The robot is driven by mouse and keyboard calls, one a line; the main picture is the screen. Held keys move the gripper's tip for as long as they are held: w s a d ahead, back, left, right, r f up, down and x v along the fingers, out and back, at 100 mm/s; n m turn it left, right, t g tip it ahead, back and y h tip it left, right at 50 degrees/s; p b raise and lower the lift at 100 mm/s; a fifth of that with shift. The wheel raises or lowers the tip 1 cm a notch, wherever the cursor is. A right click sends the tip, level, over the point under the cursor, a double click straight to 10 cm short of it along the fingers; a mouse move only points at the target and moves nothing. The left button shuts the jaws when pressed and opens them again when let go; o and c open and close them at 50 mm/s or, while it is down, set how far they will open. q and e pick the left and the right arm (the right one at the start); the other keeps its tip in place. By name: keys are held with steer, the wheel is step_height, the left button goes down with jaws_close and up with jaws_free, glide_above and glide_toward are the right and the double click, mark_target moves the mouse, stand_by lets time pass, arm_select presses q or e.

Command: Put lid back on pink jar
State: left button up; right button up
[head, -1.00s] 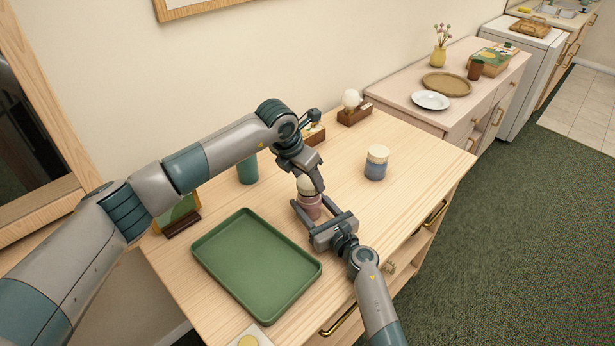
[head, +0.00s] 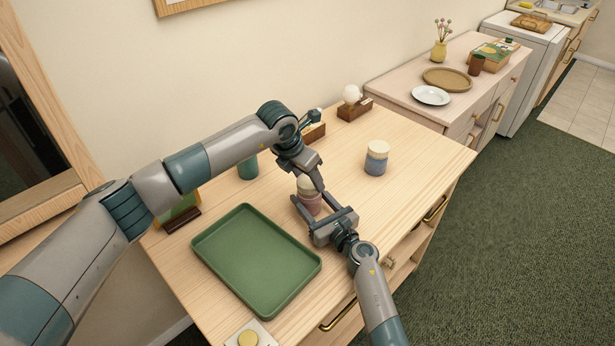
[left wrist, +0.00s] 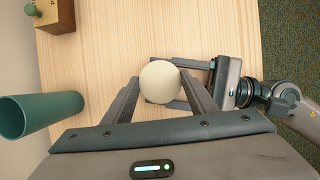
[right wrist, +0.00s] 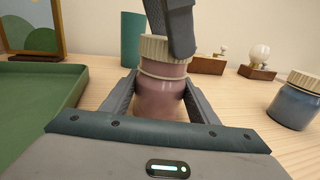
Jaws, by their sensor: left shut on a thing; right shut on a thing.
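The pink jar (head: 311,205) stands upright on the wooden cabinet top, and my right gripper (right wrist: 162,88) is shut around its body. The cream lid (head: 304,184) is at the jar's top, held by my left gripper (left wrist: 160,84), which reaches down from above. In the left wrist view the lid (left wrist: 160,81) is a round cream disc between the fingers. In the right wrist view its ribbed side (right wrist: 155,48) looks slightly tilted above the pink neck, partly hidden by a left finger. I cannot tell whether it is fully seated.
A green tray (head: 257,218) lies to the left of the jar. A blue jar with a cream lid (head: 376,158) stands to the right. A teal cup (head: 248,168) and wooden blocks, one with a bulb (head: 351,100), are behind. The cabinet top's right part is clear.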

arm_select(q)
steer(key=shift+f, duration=0.6)
steer(key=m+g, duration=0.1)
steer(key=m, duration=0.2)
steer(key=m+g+h, duration=0.1)
steer(key=m, duration=0.2)
steer(key=shift+w+a, duration=0.1)
steer(key=shift+w, duration=0.05)
steer(key=m+g, duration=0.1)
steer(key=m, duration=0.1)
steer(key=m+g, duration=0.1)
steer(key=m, duration=0.2)
steer(key=shift+w, duration=0.2)
steer(key=m, duration=0.2)
steer(key=m+g, duration=0.1)
steer(key=m, duration=0.1)
steer(key=shift+w+g, duration=0.2)
steer(key=shift+g, duration=0.1)
steer(key=shift+m+g+y, duration=0.3)
steer(key=shift+m, duration=0.7)
steer(key=o, duration=1)
steer(key=shift+s, duration=0.1)
